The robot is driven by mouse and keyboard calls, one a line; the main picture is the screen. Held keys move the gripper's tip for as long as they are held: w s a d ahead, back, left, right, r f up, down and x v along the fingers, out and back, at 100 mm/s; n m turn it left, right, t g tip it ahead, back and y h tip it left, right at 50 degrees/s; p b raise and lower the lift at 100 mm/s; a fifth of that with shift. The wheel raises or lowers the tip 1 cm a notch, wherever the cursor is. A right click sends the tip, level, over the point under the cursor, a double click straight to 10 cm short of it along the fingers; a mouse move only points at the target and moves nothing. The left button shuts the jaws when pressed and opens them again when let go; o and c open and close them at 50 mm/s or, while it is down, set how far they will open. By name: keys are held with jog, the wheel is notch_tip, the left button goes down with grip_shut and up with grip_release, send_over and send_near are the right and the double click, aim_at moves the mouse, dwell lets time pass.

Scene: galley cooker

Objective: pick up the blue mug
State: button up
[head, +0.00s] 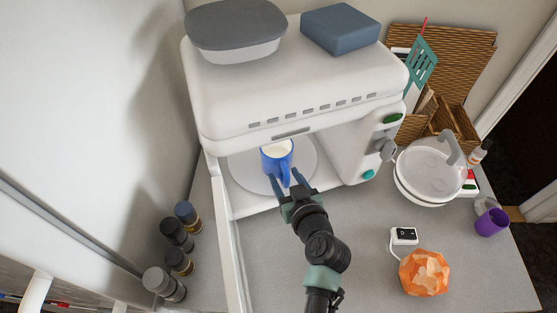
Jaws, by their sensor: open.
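The blue mug (269,163) stands upright inside the open white microwave (230,120), on its round turntable (245,180). Its inside looks white or cream. My gripper (286,183) is open at the microwave's mouth, just in front of the mug. Its two fingers point toward the mug's near side, where the handle seems to be. I cannot tell whether the fingers touch the mug.
The microwave door (225,235) stands open at the left, with several spice jars (176,233) beyond it. White bowls (428,175), an orange faceted object (424,272), a white switch box (404,235) and a purple cup (491,222) stand on the right of the counter.

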grip_shut()
dwell(1.3)
